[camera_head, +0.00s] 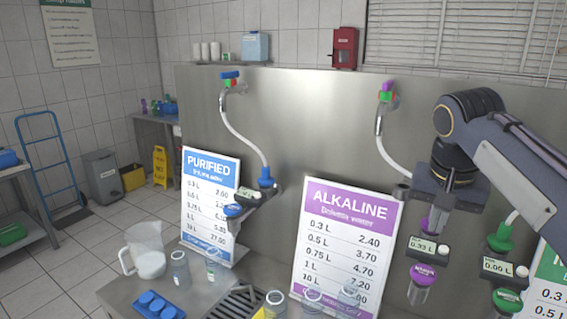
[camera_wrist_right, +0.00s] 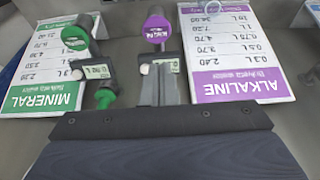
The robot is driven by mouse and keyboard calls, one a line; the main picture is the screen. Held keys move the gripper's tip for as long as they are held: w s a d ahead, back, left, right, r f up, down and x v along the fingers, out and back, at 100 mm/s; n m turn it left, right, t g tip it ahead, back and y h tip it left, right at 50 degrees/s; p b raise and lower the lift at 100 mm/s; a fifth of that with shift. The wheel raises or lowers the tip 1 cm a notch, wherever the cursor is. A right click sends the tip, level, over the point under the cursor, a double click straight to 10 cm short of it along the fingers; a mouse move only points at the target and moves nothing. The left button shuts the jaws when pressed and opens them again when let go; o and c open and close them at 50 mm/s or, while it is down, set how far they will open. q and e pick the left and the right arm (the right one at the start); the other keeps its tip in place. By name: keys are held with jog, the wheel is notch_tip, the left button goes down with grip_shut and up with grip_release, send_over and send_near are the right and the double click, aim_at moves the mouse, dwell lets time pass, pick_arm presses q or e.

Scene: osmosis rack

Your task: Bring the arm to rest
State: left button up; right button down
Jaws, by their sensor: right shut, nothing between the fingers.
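My right arm comes in from the right in the head view. Its gripper (camera_head: 437,218) points down in front of the alkaline tap, whose purple-topped valve (camera_head: 422,274) and small display (camera_head: 428,247) show just below it. In the right wrist view the gripper's fingers (camera_wrist_right: 160,84) are together with nothing between them. They overlap the view of the alkaline display (camera_wrist_right: 160,66) and purple cap (camera_wrist_right: 156,28); I cannot tell whether they touch. My left gripper is not in view.
The purple ALKALINE sign (camera_head: 346,244) stands left of the gripper, and a green-capped tap (camera_head: 506,299) is to its right. A pitcher (camera_head: 147,252), jars and a blue tray (camera_head: 157,305) are on the counter at lower left. The steel panel (camera_head: 310,120) rises behind.

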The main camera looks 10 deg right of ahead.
jog(key=s+a+f+n+t+y+b, duration=0.1)
jog(key=s+a+f, duration=0.3)
jog(key=f, duration=0.4)
jog(key=s+a+f+n+t+y, duration=0.1)
jog(key=s+a+f+n+y, duration=0.2)
jog(key=s+a+f, duration=0.2)
jog(key=s+a+f+n+t+y+b, duration=0.1)
jog(key=s+a+f+n+y, duration=0.1)
jog(key=s+a+f, duration=0.3)
jog(key=s+f, duration=0.3)
jog(key=f, duration=0.3)
jog(key=shift+s+b, duration=0.15)
jog(key=shift+b, duration=0.15)
jog(key=shift+a+f, duration=0.1)
